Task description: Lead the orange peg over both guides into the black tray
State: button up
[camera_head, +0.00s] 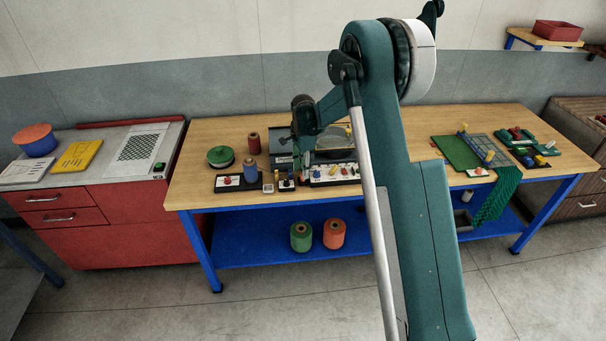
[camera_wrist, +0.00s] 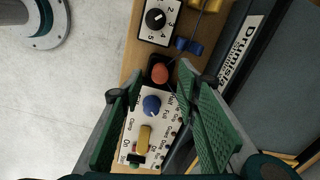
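An orange round-topped piece (camera_wrist: 159,72), which may be the peg, stands on a small black square base (camera_wrist: 152,62) in the wrist view. I cannot tell if that base is the black tray. My gripper (camera_wrist: 158,90) is open, its two green fingers apart on either side of a white panel with a blue knob (camera_wrist: 151,106). The orange piece lies just beyond the fingertips, and nothing is held. In the head view, two yellow posts, one at the back (camera_head: 464,128) and one in front (camera_head: 490,155), may be the guides. My arm hides part of the bench.
A dark tray (camera_head: 222,188) stands at the bench's left front near a blue spool (camera_head: 250,170). A grey machine (camera_wrist: 262,80) flanks the gripper. A dial panel (camera_wrist: 157,20) lies beyond the orange piece.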

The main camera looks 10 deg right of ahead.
notch_tip(320, 180, up, 9)
dwell(0.4)
dwell(0.4)
jog(key=shift+s, duration=0.1)
jog(key=s+d+r+n+t+b, duration=0.2)
jog(key=s+d+r+n, duration=0.15)
jog(key=s+r, duration=0.8)
jog(key=s+d+r+n+t+b, duration=0.1)
jog(key=s+d+r+n+t, duration=0.2)
jog(key=s+r, duration=0.8)
jog(key=s+d+f+n+b, duration=0.1)
jog(key=s+f+n, duration=0.1)
jog(key=s, duration=0.8)
jog(key=s+d+f+n+t+b, duration=0.1)
jog(key=s+f+n, duration=0.2)
jog(key=s, duration=0.7)
jog(key=s+d+f+n+t+b, duration=0.1)
jog(key=s+f+n, duration=0.2)
jog(key=s, duration=0.7)
jog(key=shift+s+d+f, duration=0.25)
jog(key=shift+d+f, duration=0.15)
jog(key=shift+f, duration=0.4)
